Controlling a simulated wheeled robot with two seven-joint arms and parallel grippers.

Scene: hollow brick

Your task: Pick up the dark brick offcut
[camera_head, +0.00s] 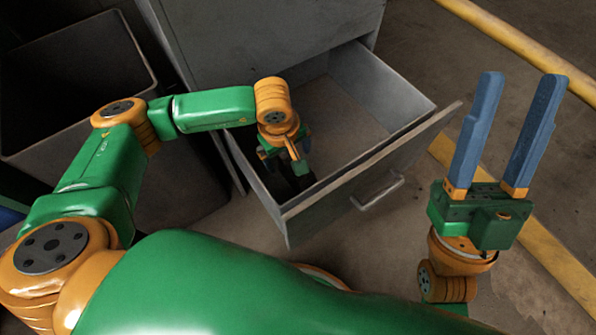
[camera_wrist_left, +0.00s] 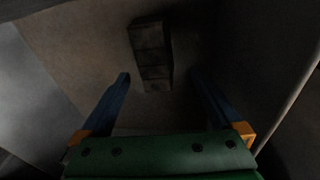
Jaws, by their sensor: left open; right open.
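The dark brick offcut (camera_wrist_left: 151,55) lies on the drawer floor in the left wrist view, long and blocky with dark hollows along it. My left gripper (camera_wrist_left: 159,78) is open; its two blue fingers point toward the brick, one to each side of its near end, with nothing gripped. In the head view my left gripper (camera_head: 297,165) reaches down inside the open drawer, near its front corner, and mostly hides that spot. I cannot tell whether its fingers touch the brick. My right gripper (camera_head: 521,85) is open and empty, held up outside the drawer on the right.
The grey drawer (camera_head: 412,140) is pulled out of a grey cabinet (camera_head: 255,40), its walls close around my left gripper. Its front has a handle (camera_head: 378,191). A dark open bin (camera_head: 75,70) stands at the left. A yellow bar (camera_head: 520,45) crosses the upper right.

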